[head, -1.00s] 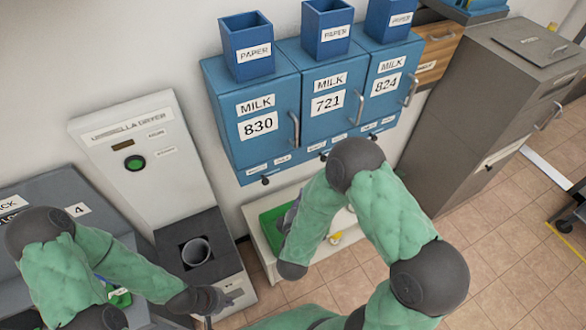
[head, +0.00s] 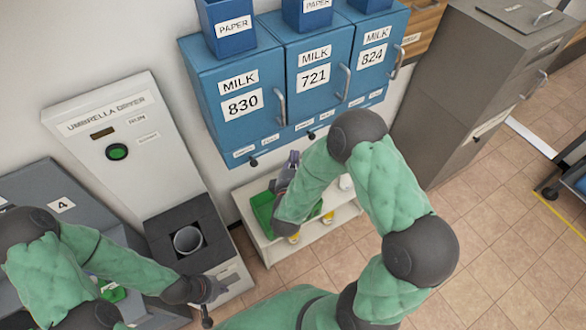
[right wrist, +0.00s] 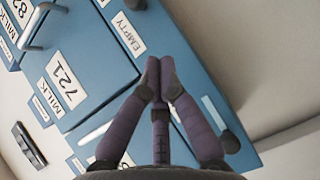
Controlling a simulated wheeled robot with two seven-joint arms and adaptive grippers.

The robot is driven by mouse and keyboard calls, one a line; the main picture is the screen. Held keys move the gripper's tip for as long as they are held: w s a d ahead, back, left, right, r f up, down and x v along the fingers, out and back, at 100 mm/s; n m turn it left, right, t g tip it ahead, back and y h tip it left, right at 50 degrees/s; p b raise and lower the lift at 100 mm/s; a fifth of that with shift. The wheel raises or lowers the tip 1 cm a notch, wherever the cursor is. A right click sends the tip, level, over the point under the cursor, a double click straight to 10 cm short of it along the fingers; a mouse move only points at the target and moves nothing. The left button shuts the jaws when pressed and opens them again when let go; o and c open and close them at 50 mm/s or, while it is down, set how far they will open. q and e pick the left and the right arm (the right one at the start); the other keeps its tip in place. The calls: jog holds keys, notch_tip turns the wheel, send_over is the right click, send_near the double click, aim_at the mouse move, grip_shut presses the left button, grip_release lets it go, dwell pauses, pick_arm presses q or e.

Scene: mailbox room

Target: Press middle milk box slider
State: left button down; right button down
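The middle milk box (head: 330,88) is blue, labelled MILK 721, with its door shut, between box 830 (head: 222,108) and box 824 (head: 363,80). Its slider (head: 311,135) is a small dark knob under the lower edge. My right gripper (head: 292,158) is just below the boxes' lower edge. In the right wrist view its fingertips (right wrist: 160,72) are together with nothing between them, in front of a blue panel with an EMPTY label (right wrist: 128,35). A dark knob (right wrist: 230,142) shows right of the fingers; I cannot tell which box it belongs to. My left gripper (head: 212,290) hangs low at left.
A white shelf (head: 335,228) with a green tray (head: 263,212) stands below the boxes. The umbrella dryer (head: 110,115) is at left and a grey cabinet (head: 450,110) at right. Blue paper bins (head: 228,35) stand on the boxes.

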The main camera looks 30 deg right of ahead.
aim_at(311, 135)
jog(key=w+d, duration=0.1)
jog(key=d, duration=0.1)
jog(key=w+d+b, duration=0.1)
jog(key=w+d+f+b, duration=0.1)
jog(key=d, duration=0.1)
jog(key=shift+w+d, duration=0.3)
jog(key=shift+w, duration=0.05)
jog(key=d, duration=0.6)
jog(key=shift+w+d, duration=0.25)
jog(key=shift+d, duration=0.05)
